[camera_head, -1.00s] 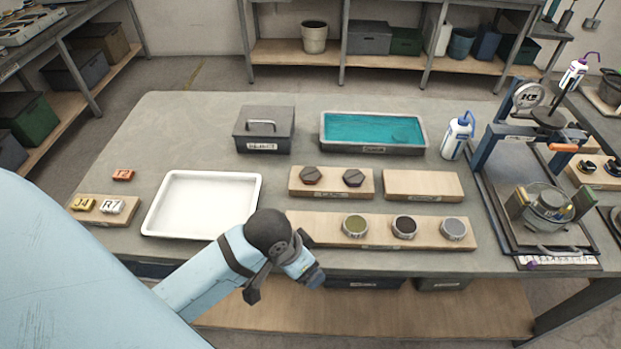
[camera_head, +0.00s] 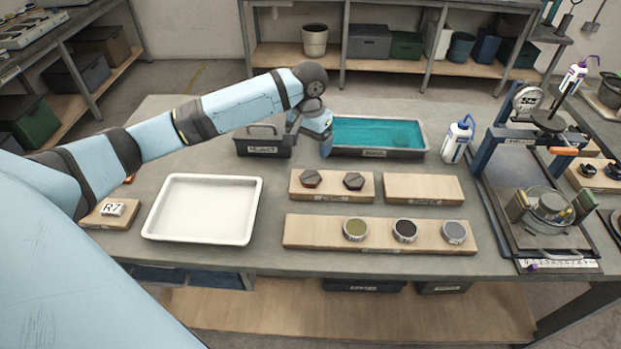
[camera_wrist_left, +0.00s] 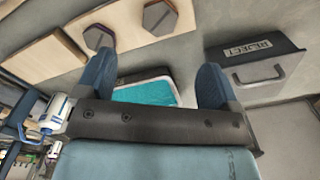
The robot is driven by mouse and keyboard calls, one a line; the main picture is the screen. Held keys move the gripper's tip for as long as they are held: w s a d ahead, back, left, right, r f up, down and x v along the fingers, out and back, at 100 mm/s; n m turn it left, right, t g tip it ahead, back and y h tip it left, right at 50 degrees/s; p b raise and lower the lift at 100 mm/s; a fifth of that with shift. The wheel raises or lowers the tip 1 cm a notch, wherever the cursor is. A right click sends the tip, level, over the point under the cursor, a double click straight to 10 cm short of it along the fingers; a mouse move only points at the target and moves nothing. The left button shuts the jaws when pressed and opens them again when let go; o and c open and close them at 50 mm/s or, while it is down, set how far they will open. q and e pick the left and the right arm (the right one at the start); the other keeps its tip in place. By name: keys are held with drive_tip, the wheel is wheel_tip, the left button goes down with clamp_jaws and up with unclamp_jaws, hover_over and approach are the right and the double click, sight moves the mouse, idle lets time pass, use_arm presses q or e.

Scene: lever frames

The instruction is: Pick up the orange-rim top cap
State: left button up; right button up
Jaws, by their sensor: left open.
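The orange-rim top cap (camera_head: 311,179) is a dark hexagonal cap with a reddish-orange edge, at the left on a wooden board (camera_head: 332,197). A second dark hexagonal cap (camera_head: 354,181) sits to its right. In the left wrist view the orange-rim cap (camera_wrist_left: 160,17) is at the top, with the other cap (camera_wrist_left: 98,37) beside it. My left gripper (camera_head: 311,147) is open with nothing seen between its fingers (camera_wrist_left: 155,75). It is above the back of the table, between the reject box and the teal tray, behind the caps and apart from them. My right gripper is out of view.
The reject box (camera_head: 263,147) and teal-filled tray (camera_head: 425,153) are close to my left gripper. A white tray (camera_head: 202,238) lies left of the caps. An empty board (camera_head: 423,188) is to their right. A front board (camera_head: 310,232) holds several round pots.

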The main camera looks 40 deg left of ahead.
sight(309, 179)
use_arm(q)
wheel_tip(309, 179, down, 12)
drive_tip(key=shift+w+a+f, duration=0.1)
drive_tip(key=shift+a+f, duration=0.05)
drive_tip(key=shift+f, duration=0.05)
drive_tip(key=c, duration=1.2)
